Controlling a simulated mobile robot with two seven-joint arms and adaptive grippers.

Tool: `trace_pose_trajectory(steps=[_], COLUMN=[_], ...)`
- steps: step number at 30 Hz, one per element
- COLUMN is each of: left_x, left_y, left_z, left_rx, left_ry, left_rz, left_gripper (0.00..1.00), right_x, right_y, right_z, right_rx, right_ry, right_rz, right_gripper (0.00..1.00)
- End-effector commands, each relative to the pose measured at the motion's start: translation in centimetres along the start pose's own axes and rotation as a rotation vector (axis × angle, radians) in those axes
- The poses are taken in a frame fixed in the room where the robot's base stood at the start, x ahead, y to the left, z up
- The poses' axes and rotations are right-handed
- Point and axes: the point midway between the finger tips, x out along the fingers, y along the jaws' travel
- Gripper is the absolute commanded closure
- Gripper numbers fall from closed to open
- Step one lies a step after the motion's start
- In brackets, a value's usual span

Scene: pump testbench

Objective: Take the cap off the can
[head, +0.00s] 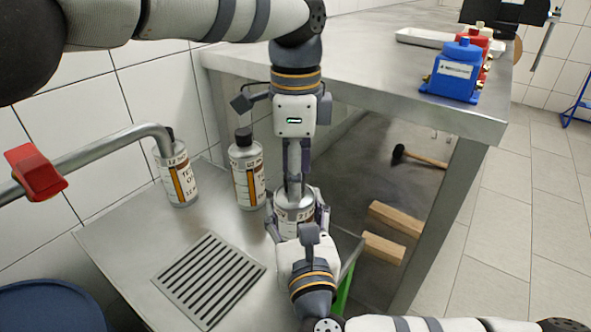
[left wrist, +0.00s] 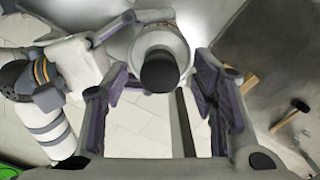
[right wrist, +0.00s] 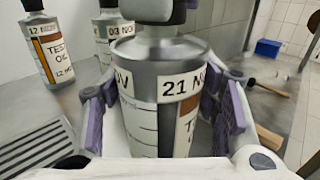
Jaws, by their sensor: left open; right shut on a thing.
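A silver can (head: 294,208) labelled 21 NOV stands upright, with my right gripper (head: 298,214) shut around its body from the side. The can (right wrist: 165,95) fills the middle of the right wrist view. My left gripper (head: 293,184) points straight down over the can's top. Its fingers are open. The black cap (left wrist: 160,72) shows in the left wrist view between the left fingers, with gaps on both sides, and sits on the can's neck. In the head view the left gripper mostly hides the cap.
Two similar capped cans (head: 247,172) (head: 178,174) stand at the left on the metal surface by a drain grate (head: 209,279). A pipe with a red handle (head: 36,171) crosses the left. A workbench (head: 400,75) holds a blue pump (head: 455,72). A hammer (head: 420,157) and wooden blocks (head: 396,219) lie below.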

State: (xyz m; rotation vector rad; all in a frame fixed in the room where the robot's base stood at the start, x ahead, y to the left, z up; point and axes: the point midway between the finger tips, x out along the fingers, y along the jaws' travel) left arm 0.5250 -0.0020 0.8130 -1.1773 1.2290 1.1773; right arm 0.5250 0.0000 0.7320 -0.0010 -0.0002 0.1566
Motion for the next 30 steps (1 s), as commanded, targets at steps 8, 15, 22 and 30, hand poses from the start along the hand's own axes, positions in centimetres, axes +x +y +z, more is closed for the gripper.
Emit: trace_pose_trajectory(steps=[8, 15, 22, 30], left_x=[0.02, 0.00, 0.01, 0.00], left_y=[-0.02, -0.02, -0.03, -0.02], left_z=[0.01, 0.01, 0.01, 0.01], left_rx=[-0.001, -0.001, -0.001, -0.001], left_ry=[0.000, 0.000, 0.000, 0.000], left_rz=[0.000, 0.000, 0.000, 0.000], left_gripper=[0.63, 1.00, 1.00, 1.00], right_x=[-0.01, -0.01, -0.01, -0.01], right_y=[-0.03, -0.03, -0.02, -0.02], right_z=[-0.07, -0.07, -0.08, -0.08], right_rx=[-0.001, -0.001, -0.001, -0.001], right_ry=[0.002, 0.002, 0.002, 0.002], right_rz=[-0.001, -0.001, 0.000, -0.001], right_gripper=[0.94, 0.94, 0.94, 0.94])
